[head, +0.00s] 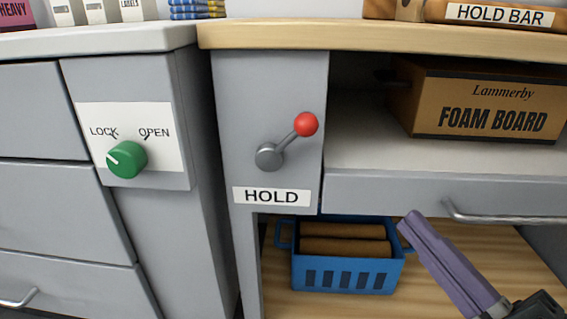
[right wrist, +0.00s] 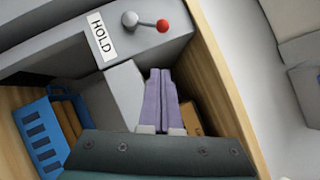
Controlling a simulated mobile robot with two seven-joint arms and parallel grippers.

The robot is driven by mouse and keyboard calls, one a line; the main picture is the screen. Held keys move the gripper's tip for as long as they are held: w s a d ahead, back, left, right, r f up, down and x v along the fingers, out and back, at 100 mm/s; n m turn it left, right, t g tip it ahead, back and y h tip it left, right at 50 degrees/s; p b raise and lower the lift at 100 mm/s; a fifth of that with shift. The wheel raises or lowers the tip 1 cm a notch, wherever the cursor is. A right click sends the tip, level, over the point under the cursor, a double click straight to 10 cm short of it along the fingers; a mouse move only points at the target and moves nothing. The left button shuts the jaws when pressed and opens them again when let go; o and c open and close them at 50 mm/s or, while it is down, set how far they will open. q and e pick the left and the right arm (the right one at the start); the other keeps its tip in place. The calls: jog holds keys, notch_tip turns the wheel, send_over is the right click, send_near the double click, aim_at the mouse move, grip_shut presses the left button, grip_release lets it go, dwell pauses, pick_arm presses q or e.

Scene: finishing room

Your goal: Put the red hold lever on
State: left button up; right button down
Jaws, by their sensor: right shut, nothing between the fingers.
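The hold lever (head: 289,141) has a red ball knob (head: 306,124) on a grey arm. It sits on the grey panel above the HOLD label (head: 271,196), and its arm slants up and to the right from a round hub. The lever also shows at the top of the right wrist view (right wrist: 145,22). My right gripper (head: 408,222), with purple fingers, is below and to the right of the knob, apart from it. Its fingers are closed together and empty, as the right wrist view (right wrist: 160,72) also shows. My left gripper is not in view.
A green knob (head: 127,159) marked LOCK and OPEN is on the left cabinet, pointer toward LOCK. A foam board box (head: 480,103) stands on the right shelf. A drawer handle (head: 500,216) juts out near my right gripper. A blue basket (head: 345,272) holds brown rolls below.

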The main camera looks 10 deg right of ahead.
jog(key=shift+f, duration=0.15)
jog(key=b, duration=0.2)
send_near(287, 142)
jog(key=w+d+r, duration=0.3)
jog(key=w, duration=0.2)
jog(key=shift+a, duration=0.4)
